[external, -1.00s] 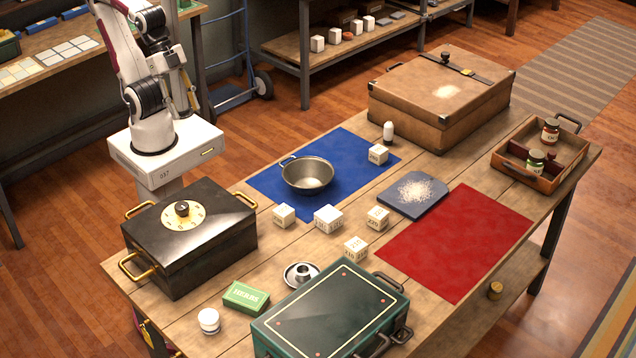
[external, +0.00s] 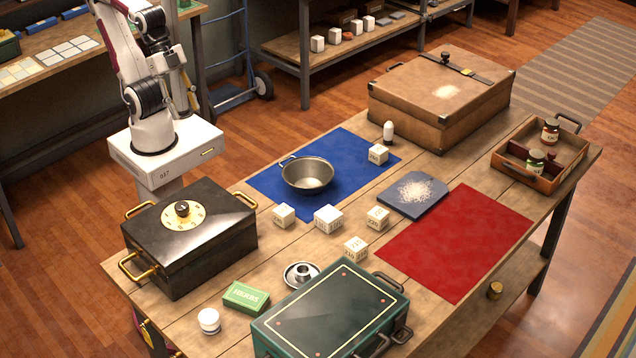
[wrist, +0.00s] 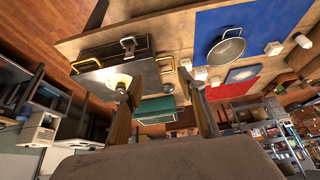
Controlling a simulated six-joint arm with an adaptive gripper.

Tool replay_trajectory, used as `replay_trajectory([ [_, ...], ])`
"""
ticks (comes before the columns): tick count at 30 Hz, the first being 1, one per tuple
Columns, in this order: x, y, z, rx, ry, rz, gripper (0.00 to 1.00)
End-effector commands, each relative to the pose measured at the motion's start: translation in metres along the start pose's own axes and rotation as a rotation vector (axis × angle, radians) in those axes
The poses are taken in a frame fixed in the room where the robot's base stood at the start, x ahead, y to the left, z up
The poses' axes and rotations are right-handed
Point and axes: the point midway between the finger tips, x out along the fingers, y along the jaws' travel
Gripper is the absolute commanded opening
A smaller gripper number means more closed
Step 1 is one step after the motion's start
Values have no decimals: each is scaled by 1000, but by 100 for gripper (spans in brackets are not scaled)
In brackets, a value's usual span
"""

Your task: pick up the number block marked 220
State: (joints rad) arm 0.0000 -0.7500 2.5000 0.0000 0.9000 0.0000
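Several white number blocks stand on the wooden table in the external view: a left block (external: 284,215), a middle block (external: 328,218), a right block (external: 377,218), a front block (external: 355,249) and one block (external: 378,153) on the blue mat. Dark digits show on some, but they are too small to read surely, so I cannot tell which is 220. My gripper (wrist: 158,82) shows two separated fingers in the wrist view, open with nothing between them. My arm is folded up beyond the table's left end, well away from the blocks.
A metal pan (external: 307,175) stands on the blue mat (external: 262,183). A black box (external: 205,245), a green case (external: 330,312) and a brown suitcase (external: 440,95) are tall obstacles. A slate board (external: 400,205) lies beside the right block. The red mat (external: 455,240) is clear.

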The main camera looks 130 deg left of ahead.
Motion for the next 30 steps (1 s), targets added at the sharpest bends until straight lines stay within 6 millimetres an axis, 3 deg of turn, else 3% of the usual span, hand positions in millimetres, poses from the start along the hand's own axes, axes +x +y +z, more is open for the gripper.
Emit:
replay_trajectory([
  [11,0,0,0,0,0,0,40],
  [14,0,0,0,0,0,0,52],
  [30,6,-6,2,-23,-26,-12,52],
])
